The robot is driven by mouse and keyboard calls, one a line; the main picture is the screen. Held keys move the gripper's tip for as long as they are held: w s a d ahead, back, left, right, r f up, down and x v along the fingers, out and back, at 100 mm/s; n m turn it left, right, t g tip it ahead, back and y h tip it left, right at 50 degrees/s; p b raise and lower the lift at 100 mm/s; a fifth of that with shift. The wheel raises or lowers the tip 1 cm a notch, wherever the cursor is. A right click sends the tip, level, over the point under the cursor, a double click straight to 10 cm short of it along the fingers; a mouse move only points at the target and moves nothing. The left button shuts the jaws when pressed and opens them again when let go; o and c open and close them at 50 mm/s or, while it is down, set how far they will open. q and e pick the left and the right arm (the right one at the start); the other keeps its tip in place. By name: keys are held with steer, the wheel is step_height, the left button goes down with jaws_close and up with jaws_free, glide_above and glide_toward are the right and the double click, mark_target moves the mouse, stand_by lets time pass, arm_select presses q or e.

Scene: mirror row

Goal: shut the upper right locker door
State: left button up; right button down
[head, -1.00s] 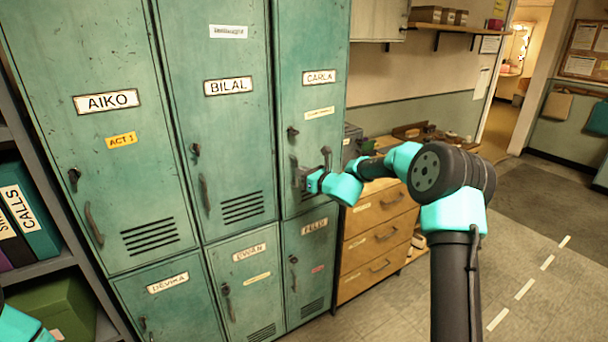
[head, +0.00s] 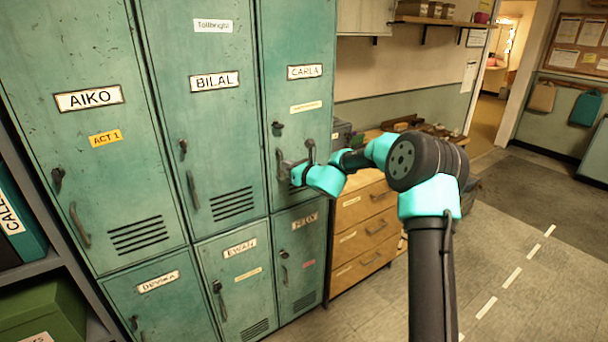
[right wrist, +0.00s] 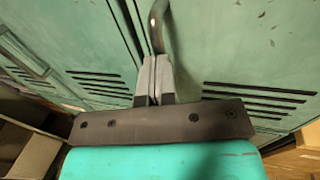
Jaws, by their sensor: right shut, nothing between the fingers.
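The upper right locker door (head: 297,110), labelled CARLA, is green, with a dark latch knob (head: 277,128) and a curved handle (head: 280,162). It looks flush, or nearly flush, with the BILAL door (head: 214,120) on its left; a small gap cannot be ruled out. My right gripper (head: 288,172) is at the lower part of this door, beside the handle. In the right wrist view, its grey fingers (right wrist: 152,82) are together and empty, pointing at the door near the handle (right wrist: 158,25). Whether they touch the door cannot be told. My left gripper is out of view.
A wooden drawer unit (head: 362,232) stands right of the lockers, close under my right arm. Lower lockers, including FELIX (head: 303,255), look shut. A shelf with a green box (head: 42,312) is at the left. Open floor (head: 500,240) lies to the right.

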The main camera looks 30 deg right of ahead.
steer(key=a+v, duration=0.1)
steer(key=v, duration=1.3)
steer(key=shift+s, duration=0.15)
steer(key=s+a+f+n+g+y, duration=0.1)
steer(key=s+a+f+n+g, duration=0.25)
steer(key=f, duration=0.45)
steer(key=s+a+f+n+g, duration=0.25)
steer(key=a+f, duration=0.25)
steer(key=f, duration=0.3)
steer(key=s+a+f+n+g+h, duration=0.1)
steer(key=s+a+f+n+g, duration=0.4)
steer(key=s+f+n, duration=0.6)
steer(key=s+a+f+n+g+h, duration=0.2)
steer(key=s+a+f+n+g, duration=0.2)
steer(key=s+a+f+n, duration=0.3)
steer(key=s+f+n, duration=0.5)
steer(key=f+n, duration=0.1)
steer(key=f, duration=0.1)
steer(key=shift+f+g, duration=0.4)
